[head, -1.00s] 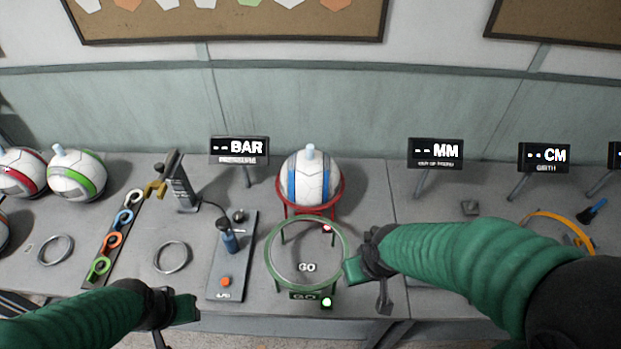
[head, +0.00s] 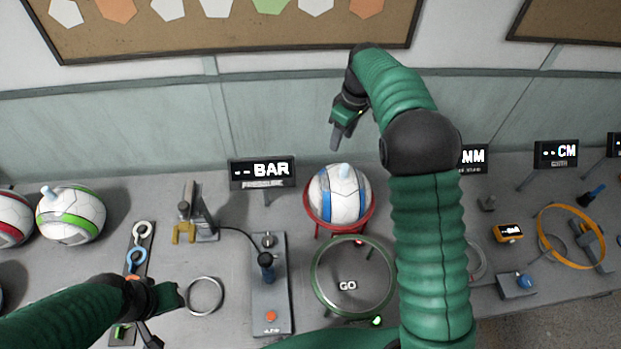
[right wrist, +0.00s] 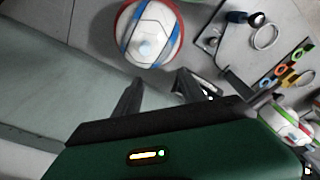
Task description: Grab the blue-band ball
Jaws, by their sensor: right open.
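The blue-band ball (head: 338,196), white with blue stripes and a pale blue knob on top, sits in a red ring stand (head: 311,208). It also shows at the top of the right wrist view (right wrist: 150,35). My right gripper (head: 335,145) is raised above and just behind the ball, fingers pointing down, apart from it. In the right wrist view its two fingers (right wrist: 160,85) are spread and empty, with the ball beyond their tips. My left gripper (head: 172,318) is low at the left, over the bench near a metal ring; its jaw gap is unclear.
A green ring stand (head: 316,281) marked GO is in front of the red one. A BAR display (head: 262,172) stands left of the ball. A green-band ball (head: 70,222) and a red-band ball (head: 12,218) are at the far left. An orange ring (head: 541,222) stands at the right.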

